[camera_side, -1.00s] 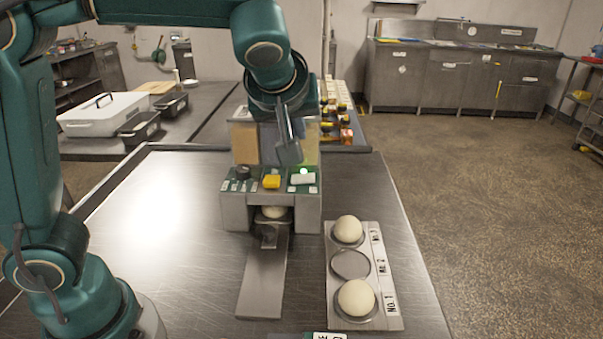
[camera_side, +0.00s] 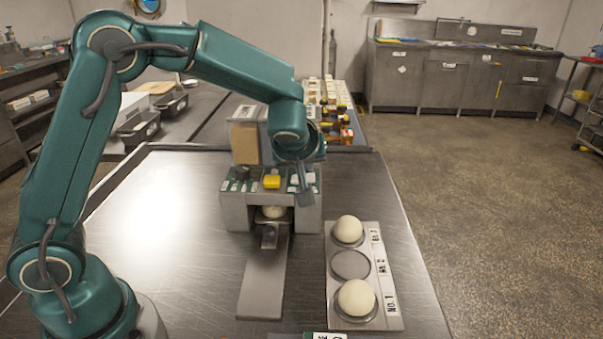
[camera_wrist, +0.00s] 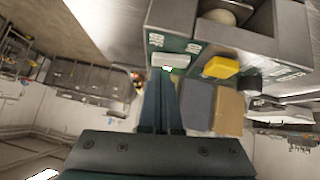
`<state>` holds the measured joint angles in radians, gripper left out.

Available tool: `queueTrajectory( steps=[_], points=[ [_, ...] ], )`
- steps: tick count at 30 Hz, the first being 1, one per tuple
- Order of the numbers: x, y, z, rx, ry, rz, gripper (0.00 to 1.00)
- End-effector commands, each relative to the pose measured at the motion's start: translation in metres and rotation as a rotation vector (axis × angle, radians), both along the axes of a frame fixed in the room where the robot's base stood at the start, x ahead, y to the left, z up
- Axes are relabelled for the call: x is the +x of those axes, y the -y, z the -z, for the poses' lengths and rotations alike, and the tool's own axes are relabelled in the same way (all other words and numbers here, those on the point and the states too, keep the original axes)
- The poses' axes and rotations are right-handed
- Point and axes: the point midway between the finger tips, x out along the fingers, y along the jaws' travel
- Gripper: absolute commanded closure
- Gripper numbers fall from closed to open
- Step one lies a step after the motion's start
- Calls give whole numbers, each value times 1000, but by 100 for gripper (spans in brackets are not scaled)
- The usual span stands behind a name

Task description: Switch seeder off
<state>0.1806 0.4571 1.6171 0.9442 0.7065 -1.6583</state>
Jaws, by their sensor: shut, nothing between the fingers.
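The seeder (camera_side: 232,212) is a grey machine with a green panel carrying a black knob (camera_side: 242,172), a yellow button (camera_side: 271,181) and a white switch at the right. My gripper (camera_side: 304,199) is shut and empty, pointing down at the right end of the panel. It hides most of the switch in the side view. In the wrist view the closed fingertips (camera_wrist: 160,74) reach close to the switch; I cannot tell whether they touch it.
A dough ball (camera_side: 273,211) sits in the seeder's opening above a metal chute (camera_side: 262,285). The tray (camera_side: 390,270) to the right holds dough balls at No. 1 and No. 3; No. 2 is empty. Small bottles (camera_side: 346,134) stand behind. The table's left part is clear.

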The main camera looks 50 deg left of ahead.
Motion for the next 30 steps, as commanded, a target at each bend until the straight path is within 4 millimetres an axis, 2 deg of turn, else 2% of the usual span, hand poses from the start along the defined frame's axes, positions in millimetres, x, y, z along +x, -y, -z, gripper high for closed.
queueTrajectory(
  steps=[13, 18, 30],
  points=[
    [1, 1, 5, 3, -3, 1, 100],
    [3, 4, 12, 56, -55, 2, 100],
    [-1, -1, 10, 52, -54, -3, 100]
  ],
)
